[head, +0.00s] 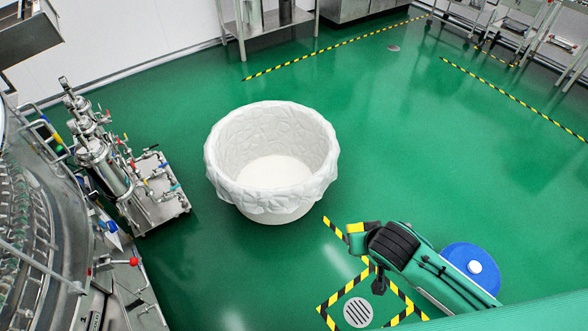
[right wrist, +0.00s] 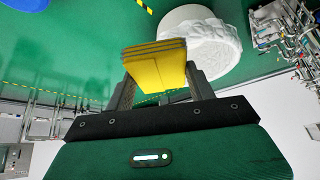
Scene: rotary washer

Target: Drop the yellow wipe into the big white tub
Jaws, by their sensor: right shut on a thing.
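The big white tub (head: 235,190) stands on the green floor in the middle of the head view, its liner folded over the rim. Its inside looks empty. The yellow wipe (right wrist: 155,68) is a folded stack between the fingers of my right gripper (right wrist: 165,82), which is shut on it. In the head view the wipe (head: 356,227) shows at the tip of my right arm, to the right of the tub and apart from it. In the right wrist view the tub (right wrist: 205,42) lies beyond the wipe. My left gripper is in neither view.
A steel machine (head: 30,230) and a pump cart (head: 110,175) stand left of the tub. A blue round lid (head: 475,262) is beside my right arm. A floor drain (head: 358,312) has striped tape around it. Steel racks (head: 265,22) stand at the back. Floor around the tub is clear.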

